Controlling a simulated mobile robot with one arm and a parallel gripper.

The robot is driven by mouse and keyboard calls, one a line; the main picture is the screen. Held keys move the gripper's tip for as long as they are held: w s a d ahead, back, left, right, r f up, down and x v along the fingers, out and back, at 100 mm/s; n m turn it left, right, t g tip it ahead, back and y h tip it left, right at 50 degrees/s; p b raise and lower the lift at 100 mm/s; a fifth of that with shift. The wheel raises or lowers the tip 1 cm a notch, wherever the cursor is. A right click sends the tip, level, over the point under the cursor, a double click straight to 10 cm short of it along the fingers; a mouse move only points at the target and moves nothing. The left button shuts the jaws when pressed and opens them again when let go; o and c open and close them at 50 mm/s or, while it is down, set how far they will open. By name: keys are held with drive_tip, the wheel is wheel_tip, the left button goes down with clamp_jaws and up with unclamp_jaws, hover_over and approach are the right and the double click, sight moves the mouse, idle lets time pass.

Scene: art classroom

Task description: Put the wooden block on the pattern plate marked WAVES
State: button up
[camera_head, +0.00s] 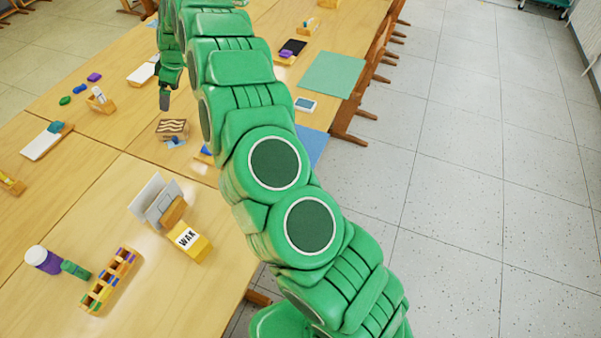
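A small wooden block (172,129) with dark wavy stripes on its top face lies on the wooden table, left of my arm. A small blue thing (176,142) shows at its near edge; I cannot tell what it is. My gripper (165,99) points down just behind the block in the picture, and a gap shows between them. Only one grey fingertip shows clearly, so I cannot tell whether it is open or shut. No plate with a readable WAVES mark shows; my arm hides part of the table.
A yellow box marked WAX (190,241), a card holder (158,204), a purple bottle (43,260) and a wooden rack (110,281) stand on the near table (180,300). Green cutting mat (332,74) lies at the right edge. Bare tabletop shows left of the block.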

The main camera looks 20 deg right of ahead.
drive_tip(key=s+d+r+m+g, duration=0.1)
drive_tip(key=s+d+r+m, duration=0.15)
drive_tip(key=s+r, duration=0.55)
drive_tip(key=s+d+r+m, duration=0.1)
drive_tip(key=s+d+r, duration=0.25)
drive_tip(key=s, duration=0.75)
drive_tip(key=s+d+r+m+g, duration=0.1)
drive_tip(key=s+d+r+m, duration=0.1)
drive_tip(key=s+r, duration=0.65)
drive_tip(key=s+d+f+m+h, duration=0.1)
drive_tip(key=s+d, duration=0.3)
drive_tip(key=s, duration=0.7)
drive_tip(key=s+d+f+m+g+h, duration=0.1)
drive_tip(key=s+d+m, duration=0.3)
drive_tip(key=s, duration=0.8)
drive_tip(key=s+d+f+m+h, duration=0.1)
drive_tip(key=s+d+m+h, duration=0.1)
drive_tip(key=s+d, duration=0.4)
drive_tip(key=s+m, duration=0.1)
drive_tip(key=s, duration=0.4)
drive_tip(key=shift+s+d+f, duration=0.2)
drive_tip(key=shift+d+f, duration=0.05)
drive_tip(key=shift+f, duration=0.05)
